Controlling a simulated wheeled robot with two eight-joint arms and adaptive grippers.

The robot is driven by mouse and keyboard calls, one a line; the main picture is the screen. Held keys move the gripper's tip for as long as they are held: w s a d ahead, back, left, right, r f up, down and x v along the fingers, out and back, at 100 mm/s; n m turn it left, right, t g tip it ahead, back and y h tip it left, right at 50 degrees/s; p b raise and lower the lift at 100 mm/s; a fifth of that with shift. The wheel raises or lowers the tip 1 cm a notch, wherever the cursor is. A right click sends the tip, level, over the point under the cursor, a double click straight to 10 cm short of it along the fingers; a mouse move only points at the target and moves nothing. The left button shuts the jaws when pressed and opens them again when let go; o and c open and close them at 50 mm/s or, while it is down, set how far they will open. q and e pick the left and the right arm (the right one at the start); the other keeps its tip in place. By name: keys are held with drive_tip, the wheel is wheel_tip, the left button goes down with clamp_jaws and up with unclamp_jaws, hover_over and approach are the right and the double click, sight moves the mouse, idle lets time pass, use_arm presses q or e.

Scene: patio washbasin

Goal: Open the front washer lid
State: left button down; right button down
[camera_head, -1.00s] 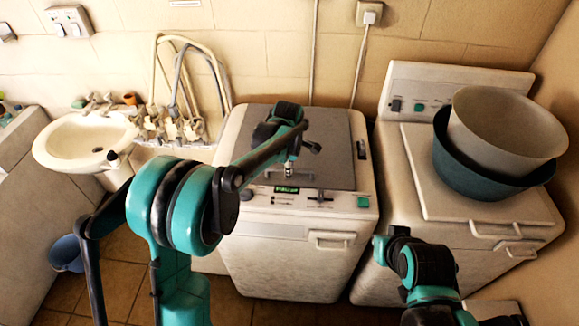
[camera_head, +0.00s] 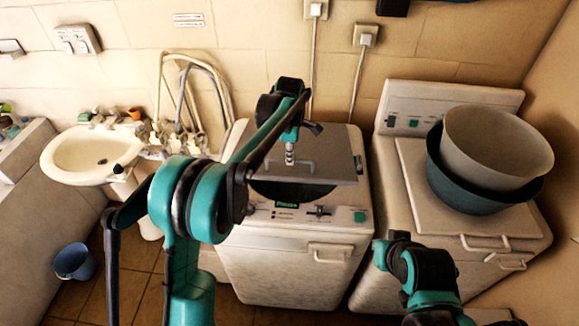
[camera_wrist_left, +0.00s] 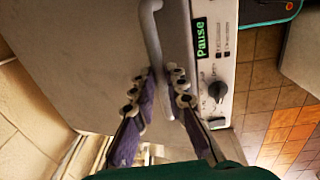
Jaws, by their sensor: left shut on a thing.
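The front washer (camera_head: 290,262) stands in the middle of the head view, white with a control panel and a green "Pause" display (camera_wrist_left: 201,37). Its grey lid (camera_head: 335,148) is tilted up partway, with its front edge raised. A dark opening (camera_head: 288,190) shows beneath it. My left gripper (camera_head: 290,160) is at the lid's front handle (camera_head: 305,170). In the left wrist view the two fingers (camera_wrist_left: 162,85) lie on either side of the handle bar (camera_wrist_left: 152,30), shut on it. My right arm shows at lower right, but its gripper does not.
A second white washer (camera_head: 465,228) stands close on the right, with a teal basin (camera_head: 470,195) and a beige basin (camera_head: 497,148) stacked on it. A sink (camera_head: 92,153) and blue bucket (camera_head: 74,262) are at left. Tiled floor lies in front.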

use_arm(q)
drive_tip(key=w+r+p, duration=0.8)
drive_tip(key=r+p, duration=0.1)
drive_tip(key=r, duration=0.4)
drive_tip(key=shift+w, duration=0.3)
